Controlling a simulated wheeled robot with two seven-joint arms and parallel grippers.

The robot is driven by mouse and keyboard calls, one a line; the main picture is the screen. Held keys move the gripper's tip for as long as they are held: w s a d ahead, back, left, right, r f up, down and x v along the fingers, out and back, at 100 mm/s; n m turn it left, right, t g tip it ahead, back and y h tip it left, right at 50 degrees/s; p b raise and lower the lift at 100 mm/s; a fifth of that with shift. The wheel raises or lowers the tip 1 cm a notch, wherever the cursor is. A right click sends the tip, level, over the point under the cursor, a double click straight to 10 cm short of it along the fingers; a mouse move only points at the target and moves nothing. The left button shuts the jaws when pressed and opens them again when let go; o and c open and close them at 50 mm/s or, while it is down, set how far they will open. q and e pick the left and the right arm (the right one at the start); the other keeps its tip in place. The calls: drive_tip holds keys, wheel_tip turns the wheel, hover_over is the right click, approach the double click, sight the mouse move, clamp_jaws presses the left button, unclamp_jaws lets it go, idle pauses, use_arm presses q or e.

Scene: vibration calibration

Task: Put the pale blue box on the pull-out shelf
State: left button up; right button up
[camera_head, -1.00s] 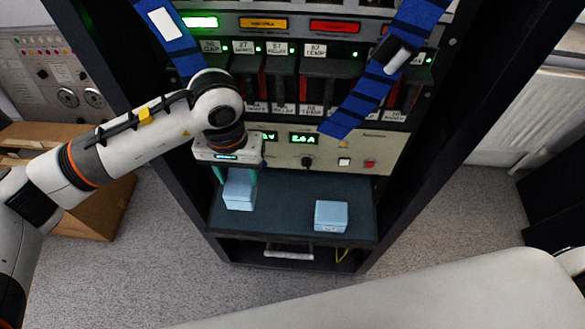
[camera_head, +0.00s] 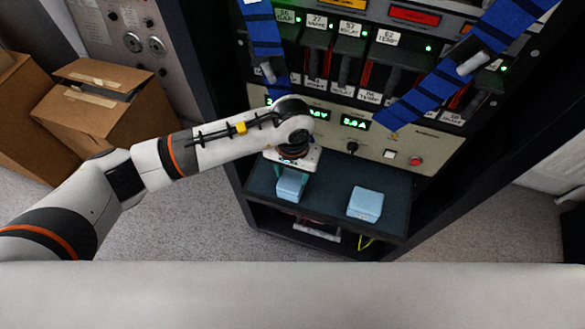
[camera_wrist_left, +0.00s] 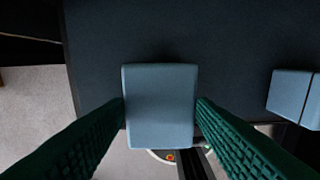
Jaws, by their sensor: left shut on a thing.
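Two pale blue boxes are in the head view. One box (camera_head: 289,187) is between the green fingers of my left gripper (camera_head: 293,178), over the left part of the dark pull-out shelf (camera_head: 325,197). In the wrist view this box (camera_wrist_left: 160,105) fills the gap between both fingers (camera_wrist_left: 160,118), and the gripper is shut on it. I cannot tell whether its underside touches the shelf. The second box (camera_head: 365,204) sits on the shelf to the right, apart from the first; it also shows at the right of the wrist view (camera_wrist_left: 293,96). My right gripper is not in view.
The rack's instrument panel (camera_head: 400,143) with buttons and lit displays stands behind the shelf. Blue straps (camera_head: 430,98) hang in front of the upper modules. A lower bay (camera_head: 310,230) opens under the shelf. Cardboard boxes (camera_head: 100,105) stand on the floor at left.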

sight(292, 177)
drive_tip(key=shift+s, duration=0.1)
use_arm(q)
drive_tip(key=shift+f, duration=0.15)
drive_tip(key=o, duration=1)
drive_tip(key=shift+o, duration=0.4)
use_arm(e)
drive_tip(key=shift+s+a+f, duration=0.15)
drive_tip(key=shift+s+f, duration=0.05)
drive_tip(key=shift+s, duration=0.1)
use_arm(q)
drive_tip(key=shift+r, duration=0.3)
wheel_tip(292, 177, up, 12)
drive_tip(key=b, duration=0.1)
drive_tip(key=shift+b, duration=0.35)
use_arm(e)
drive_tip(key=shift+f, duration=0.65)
